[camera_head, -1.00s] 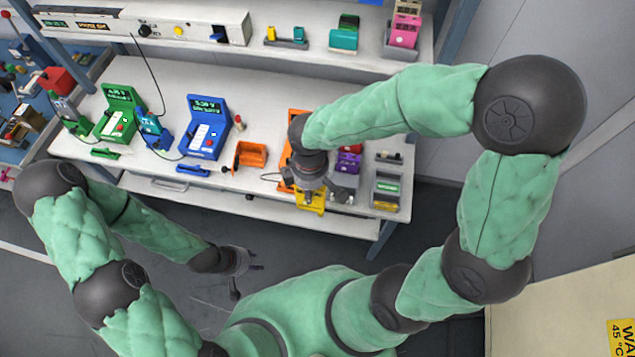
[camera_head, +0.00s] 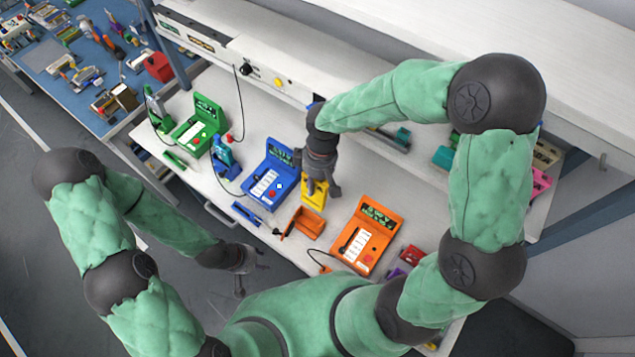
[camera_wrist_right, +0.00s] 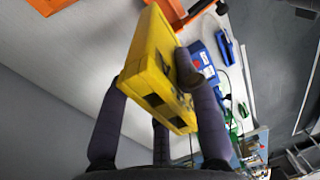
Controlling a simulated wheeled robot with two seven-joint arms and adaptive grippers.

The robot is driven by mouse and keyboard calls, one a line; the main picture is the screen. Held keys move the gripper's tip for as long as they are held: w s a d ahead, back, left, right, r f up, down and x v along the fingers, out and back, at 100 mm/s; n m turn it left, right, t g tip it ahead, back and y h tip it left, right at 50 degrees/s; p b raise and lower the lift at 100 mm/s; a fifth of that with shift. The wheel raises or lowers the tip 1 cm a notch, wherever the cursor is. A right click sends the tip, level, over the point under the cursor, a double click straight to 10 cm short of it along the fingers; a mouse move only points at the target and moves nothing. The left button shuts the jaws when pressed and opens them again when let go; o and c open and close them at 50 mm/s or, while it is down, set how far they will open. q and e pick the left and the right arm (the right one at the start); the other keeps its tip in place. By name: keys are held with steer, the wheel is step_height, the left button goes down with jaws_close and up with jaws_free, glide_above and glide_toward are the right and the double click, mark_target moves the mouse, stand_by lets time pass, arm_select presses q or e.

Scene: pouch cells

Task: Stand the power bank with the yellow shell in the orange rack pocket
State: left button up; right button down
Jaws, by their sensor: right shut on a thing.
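The yellow-shelled power bank (camera_head: 315,195) is in my right gripper (camera_head: 321,188), above the bench between the blue and orange testers. In the right wrist view the yellow power bank (camera_wrist_right: 157,70) is tilted between the spread dark fingers of my right gripper (camera_wrist_right: 155,95). The small orange rack (camera_head: 308,222) is at the bench's front, just in front of the power bank in the head view and apart from it. Its pocket interior is hard to make out. My left gripper (camera_head: 258,262) is empty, with its fingers apart, off the bench's front.
The blue tester (camera_head: 268,182) stands left of the power bank, with a blue rack (camera_head: 246,214) before it. The orange tester (camera_head: 368,236) stands right of the orange rack, with a dark cable beside it. A green tester (camera_head: 198,128) is further left. A shelf overhangs the back.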

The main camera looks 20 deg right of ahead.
steer(key=shift+w, duration=0.2)
steer(key=shift+s+a, duration=0.1)
steer(key=shift+s+a+f+b, duration=0.2)
steer(key=shift+f+b, duration=1.05)
steer(key=shift+f, duration=0.45)
steer(key=shift+s+a+f+b, duration=0.1)
steer(key=shift+a+f+b, duration=0.05)
steer(key=shift+f+b, duration=1.3)
steer(key=shift+s+a+f+b, duration=0.15)
steer(key=shift+f+b, duration=0.8)
steer(key=shift+f, duration=0.6)
steer(key=shift+s+a+f+b, duration=0.15)
steer(key=shift+f+b, duration=0.75)
steer(key=shift+f, duration=0.65)
steer(key=c, duration=0.8)
jaws_free()
steer(key=r, duration=0.8)
steer(key=w+d+r, duration=0.1)
steer(key=r, duration=0.3)
steer(key=shift+d, duration=0.1)
